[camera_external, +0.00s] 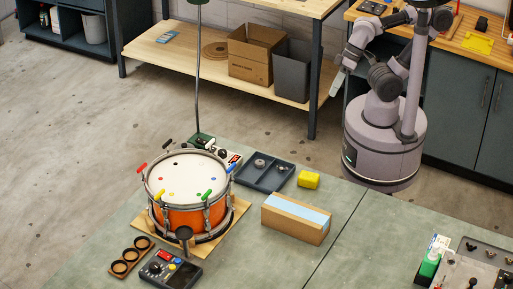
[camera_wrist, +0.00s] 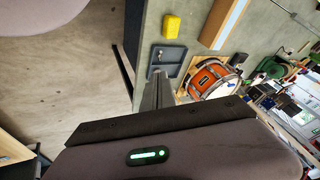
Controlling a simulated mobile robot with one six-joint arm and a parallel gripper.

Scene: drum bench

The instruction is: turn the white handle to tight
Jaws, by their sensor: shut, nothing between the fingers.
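An orange drum (camera_external: 183,217) with a white head stands on a wooden board on the bench. Coloured handles stand around its rim: red (camera_external: 141,169), black (camera_external: 170,142), blue (camera_external: 231,168), green (camera_external: 207,194) and yellow (camera_external: 158,195). I cannot clearly pick out the white handle in either view. The drum also shows tilted in the wrist view (camera_wrist: 208,80), with its handles too small to tell apart. My gripper (camera_external: 336,84) is far from the drum, off the back right of the bench. Its fingers are shut and empty in the wrist view (camera_wrist: 158,82).
A dark tray (camera_external: 264,172), a yellow block (camera_external: 308,180) and a cardboard box (camera_external: 294,220) lie right of the drum. A control box (camera_external: 170,270) and a ring holder (camera_external: 131,257) lie in front. A lamp pole (camera_external: 197,80) rises behind it. Floor separates me from the bench.

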